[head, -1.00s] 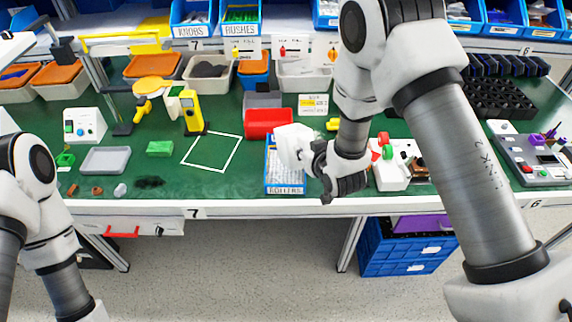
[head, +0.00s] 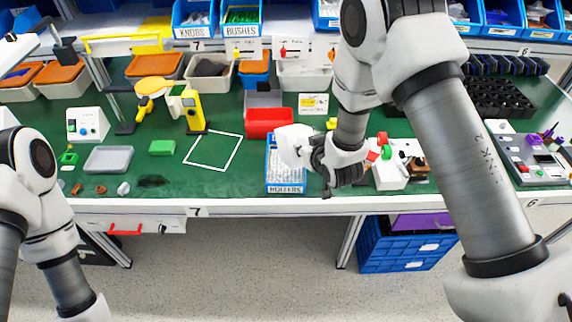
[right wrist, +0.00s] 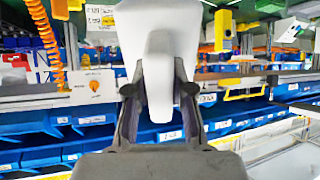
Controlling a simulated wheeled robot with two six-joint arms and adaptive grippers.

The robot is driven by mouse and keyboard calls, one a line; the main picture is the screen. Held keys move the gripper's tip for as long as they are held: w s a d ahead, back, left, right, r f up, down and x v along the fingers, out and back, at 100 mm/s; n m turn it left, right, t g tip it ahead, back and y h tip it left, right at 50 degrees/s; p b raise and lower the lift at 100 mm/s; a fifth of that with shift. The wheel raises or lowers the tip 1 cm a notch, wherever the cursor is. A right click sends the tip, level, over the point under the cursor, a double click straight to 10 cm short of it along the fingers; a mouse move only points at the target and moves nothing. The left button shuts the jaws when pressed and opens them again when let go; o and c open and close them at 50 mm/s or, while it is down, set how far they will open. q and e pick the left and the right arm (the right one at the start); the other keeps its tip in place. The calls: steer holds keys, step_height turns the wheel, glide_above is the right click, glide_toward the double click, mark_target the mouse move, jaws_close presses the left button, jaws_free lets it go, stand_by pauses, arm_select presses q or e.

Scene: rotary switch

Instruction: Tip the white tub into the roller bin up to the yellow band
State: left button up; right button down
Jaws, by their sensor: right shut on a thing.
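The white tub (head: 292,146) is held tilted over the far part of the roller bin, its mouth and contents hidden from me. The roller bin (head: 286,189) is blue, labelled ROLLERS, and stands at the table's front edge. Many small pale rollers show inside it. I cannot make out the yellow band. My right gripper (head: 315,158) is just right of the bin, shut on the tub. In the right wrist view the tub (right wrist: 163,82) sits between both fingers (right wrist: 160,92). My left arm shows at the left, but its gripper is out of view.
A red bin (head: 268,123) stands behind the roller bin. A white device with red and green knobs (head: 391,175) is close to the right of my right gripper. A white square outline (head: 213,151) marks clear table on the left.

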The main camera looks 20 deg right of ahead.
mark_target(303, 135)
steer(key=shift+w+r+g+p, duration=0.15)
steer(key=shift+r+g+p, duration=0.25)
steer(key=shift+p, duration=0.3)
steer(key=shift+r, duration=0.1)
steer(key=shift+w+r+g+p, duration=0.25)
steer(key=shift+r+g+p, duration=0.25)
steer(key=shift+p, duration=0.8)
steer(key=shift+r, duration=0.1)
steer(key=shift+w+r+g+p, duration=0.4)
steer(key=shift+r+p, duration=0.2)
steer(key=shift+p, duration=0.6)
